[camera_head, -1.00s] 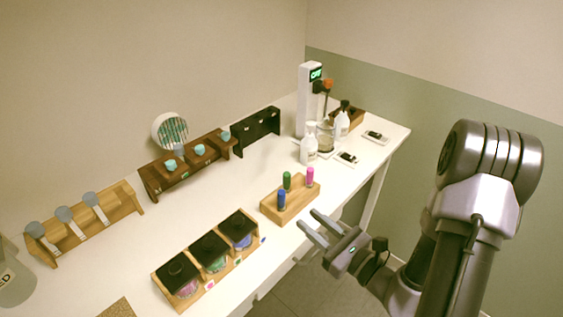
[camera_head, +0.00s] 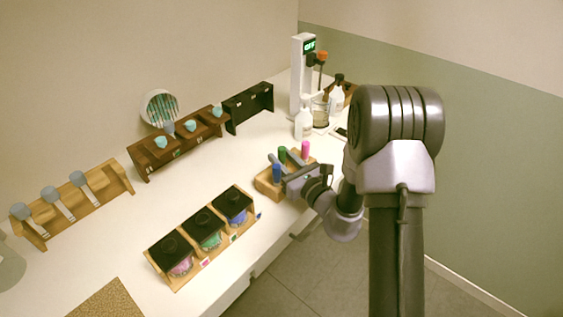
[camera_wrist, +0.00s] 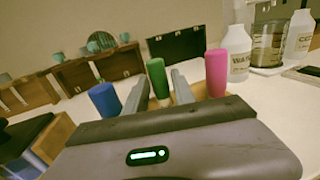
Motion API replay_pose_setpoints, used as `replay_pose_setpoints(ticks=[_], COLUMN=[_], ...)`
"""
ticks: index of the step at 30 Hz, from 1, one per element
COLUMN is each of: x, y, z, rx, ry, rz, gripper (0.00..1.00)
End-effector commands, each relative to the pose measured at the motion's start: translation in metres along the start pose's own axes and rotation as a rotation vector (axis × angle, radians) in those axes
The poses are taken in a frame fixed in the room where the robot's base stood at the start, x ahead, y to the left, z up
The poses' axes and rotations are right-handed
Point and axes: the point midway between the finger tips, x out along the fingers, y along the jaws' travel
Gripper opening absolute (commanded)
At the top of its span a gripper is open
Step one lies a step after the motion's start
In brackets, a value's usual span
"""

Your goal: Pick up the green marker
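The green marker (camera_head: 282,151) stands upright in a small wooden block (camera_head: 264,185), between a blue marker (camera_head: 277,173) and a pink marker (camera_head: 305,149). My gripper (camera_head: 282,157) is open over the block. In the wrist view the two fingers (camera_wrist: 160,80) reach forward on either side of the green marker (camera_wrist: 157,70), with a gap still showing beside it. The blue marker (camera_wrist: 104,98) is left of the left finger and the pink marker (camera_wrist: 216,72) is right of the right finger.
A rack of black-lidded jars (camera_head: 203,222) stands in front to the left. White bottles (camera_head: 303,122) and a white device with a green display (camera_head: 302,75) stand behind. Wooden racks (camera_head: 177,150) line the wall. The table between (camera_head: 140,222) is bare.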

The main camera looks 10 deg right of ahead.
Motion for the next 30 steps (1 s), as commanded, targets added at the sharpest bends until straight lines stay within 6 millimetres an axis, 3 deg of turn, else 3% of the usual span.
replay_pose_setpoints(ticks=[6,11,12,20,23,30], x=[0.002,0.002,0.002,0.002,0.002,0.002], y=[0.000,0.000,0.000,0.000,0.000,0.000], z=[0.000,0.000,0.000,0.002,0.020,0.085], rx=[0.001,0.000,0.000,0.000,-0.002,-0.002], ry=[0.001,0.001,0.001,0.001,-0.001,-0.002], rz=[0.000,0.000,0.000,0.000,0.001,0.000], gripper=[0.31,0.02,0.00,0.00,0.00,0.00])
